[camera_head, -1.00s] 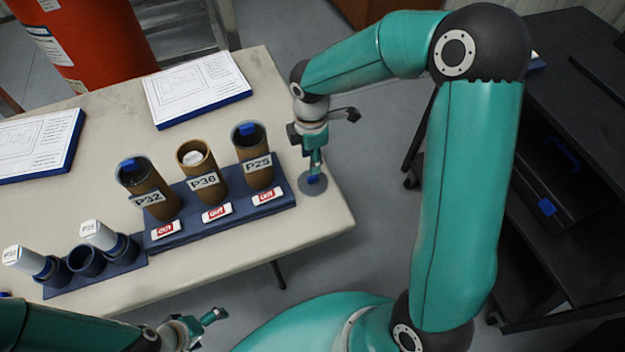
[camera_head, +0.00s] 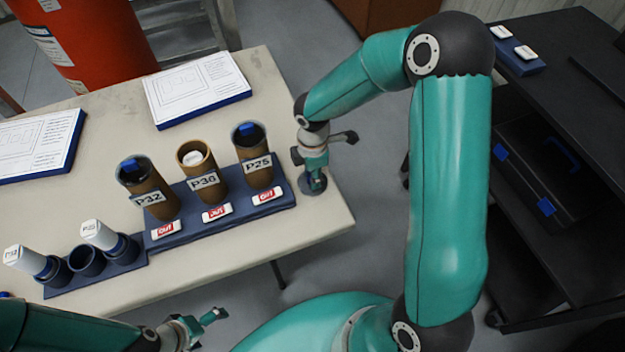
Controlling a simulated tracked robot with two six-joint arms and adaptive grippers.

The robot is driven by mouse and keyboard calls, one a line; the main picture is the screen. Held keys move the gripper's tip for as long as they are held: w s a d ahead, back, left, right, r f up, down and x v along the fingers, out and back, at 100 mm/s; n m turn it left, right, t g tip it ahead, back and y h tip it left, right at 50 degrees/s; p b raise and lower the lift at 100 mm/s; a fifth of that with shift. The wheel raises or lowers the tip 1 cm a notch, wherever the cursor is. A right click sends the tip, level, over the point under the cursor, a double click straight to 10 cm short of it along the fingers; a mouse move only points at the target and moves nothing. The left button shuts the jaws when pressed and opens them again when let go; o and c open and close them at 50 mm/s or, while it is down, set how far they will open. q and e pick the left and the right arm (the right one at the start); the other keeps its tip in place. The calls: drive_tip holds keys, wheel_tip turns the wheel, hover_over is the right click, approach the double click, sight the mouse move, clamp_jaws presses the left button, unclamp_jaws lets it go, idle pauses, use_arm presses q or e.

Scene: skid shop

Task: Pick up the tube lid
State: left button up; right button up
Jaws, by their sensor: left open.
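The tube lid (camera_head: 313,188) is a small round dark grey disc with blue on it, at the right end of the beige table. My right gripper (camera_head: 312,172) points down right at the lid and hides part of it; whether its fingers are closed on it is too small to tell. Tube P36 (camera_head: 204,182) stands without a lid, with something white inside. Tubes P32 (camera_head: 150,195) and P25 (camera_head: 258,166) have dark tops with blue tabs. My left gripper (camera_head: 207,328) is open and empty at the front, below the table edge.
The tubes stand in a blue rack (camera_head: 190,228) with red-and-white labels. Two white-capped cylinders lean in a lower holder (camera_head: 122,262) at left. Printed boards (camera_head: 197,89) lie at the back. A dark cart (camera_head: 585,90) with a toolbox stands at right, across a floor gap.

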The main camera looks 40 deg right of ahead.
clamp_jaws()
drive_tip(key=shift+r, duration=0.2)
